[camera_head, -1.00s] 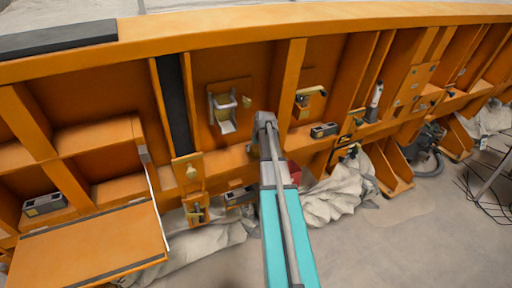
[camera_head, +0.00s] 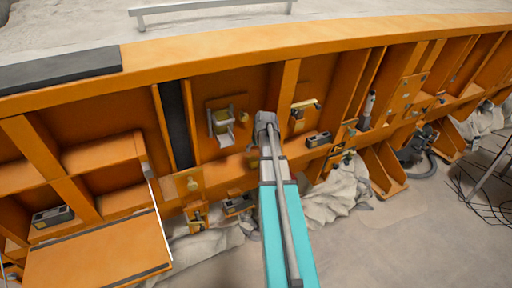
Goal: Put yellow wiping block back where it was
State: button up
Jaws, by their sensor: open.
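I cannot clearly pick out the yellow wiping block. A pale bracket (camera_head: 227,137) on the orange wall has a dull yellowish block (camera_head: 220,118) in or behind it. A small yellow piece (camera_head: 243,117) sits just right of that bracket. Another holder (camera_head: 298,122) to the right has a tan-yellow top piece (camera_head: 305,105). My arm, teal and grey, rises from the bottom centre and ends in front of the wall, between the two holders. My gripper's fingers cannot be made out; the arm hides that area. A small yellowish patch (camera_head: 253,161) shows at the arm's left edge.
The orange ribbed wall (camera_head: 350,40) crosses the view. A grey box-shaped tool (camera_head: 318,139) sits on its ledge, and another (camera_head: 51,216) at lower left. A fold-out orange panel (camera_head: 95,250) juts forward.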

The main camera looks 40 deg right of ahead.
jog(key=shift+p+v, duration=0.45)
jog(key=shift+v, duration=0.3)
dwell(0.4)
jog(key=s+a+n+g, duration=0.1)
jog(key=s+a, duration=0.3)
jog(key=a, duration=1)
jog(key=s+a+f+n+g, duration=0.1)
jog(key=s+a, duration=0.3)
jog(key=a, duration=1)
jog(key=s+a+g+y, duration=0.1)
jog(key=s+a, duration=0.3)
jog(key=a, duration=1)
jog(key=shift+s+f+n+g, duration=0.25)
jog(key=shift+n+g, duration=0.15)
jog(key=shift+g, duration=0.3)
